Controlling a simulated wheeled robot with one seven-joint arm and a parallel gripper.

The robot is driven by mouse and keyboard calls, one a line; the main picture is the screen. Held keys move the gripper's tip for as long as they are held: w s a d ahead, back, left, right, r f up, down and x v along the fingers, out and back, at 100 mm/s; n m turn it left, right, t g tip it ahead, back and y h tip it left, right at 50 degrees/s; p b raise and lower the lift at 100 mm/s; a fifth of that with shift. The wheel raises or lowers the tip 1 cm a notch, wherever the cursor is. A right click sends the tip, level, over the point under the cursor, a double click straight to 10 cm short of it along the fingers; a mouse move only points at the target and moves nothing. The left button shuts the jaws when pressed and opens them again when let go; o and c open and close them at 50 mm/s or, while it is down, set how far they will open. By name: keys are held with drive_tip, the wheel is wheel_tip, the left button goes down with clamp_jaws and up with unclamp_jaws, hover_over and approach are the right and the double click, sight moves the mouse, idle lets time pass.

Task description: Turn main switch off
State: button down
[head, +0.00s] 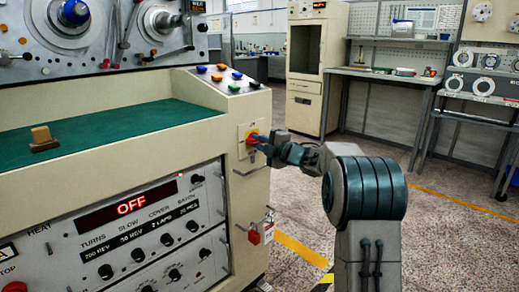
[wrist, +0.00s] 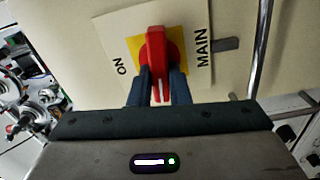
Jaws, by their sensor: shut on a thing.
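The main switch is a red rotary handle on a yellow plate on the right end of the cream machine, and it shows in the head view (head: 252,137). In the wrist view the red handle (wrist: 154,48) points down the picture, away from the word ON at the left and beside the word MAIN at the right. My gripper (wrist: 161,92) is shut on the handle, one dark finger on each side of it. In the head view my gripper (head: 262,142) reaches the switch from the right. The machine's display (head: 131,206) reads OFF in red.
A metal rail (wrist: 262,45) runs close beside the switch plate. Coloured buttons (head: 222,77) sit on the sloped panel above. A red padlock (head: 254,236) hangs below the switch. Grey benches (head: 385,77) stand at the back right, with open floor between.

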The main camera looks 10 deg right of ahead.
drive_tip(key=shift+a+f+n+b, duration=0.1)
drive_tip(key=shift+f+n+b, duration=0.25)
drive_tip(key=shift+n, duration=0.35)
drive_tip(key=shift+r, duration=0.15)
drive_tip(key=c, duration=1.4)
unclamp_jaws()
drive_tip(key=shift+o, duration=0.2)
drive_tip(key=shift+r, duration=0.1)
drive_tip(key=shift+s+d, duration=0.2)
drive_tip(key=shift+d, duration=0.05)
drive_tip(key=p+v, duration=0.2)
drive_tip(key=v, duration=1.1)
drive_tip(key=shift+s+p, duration=0.2)
drive_tip(key=shift+p, duration=0.15)
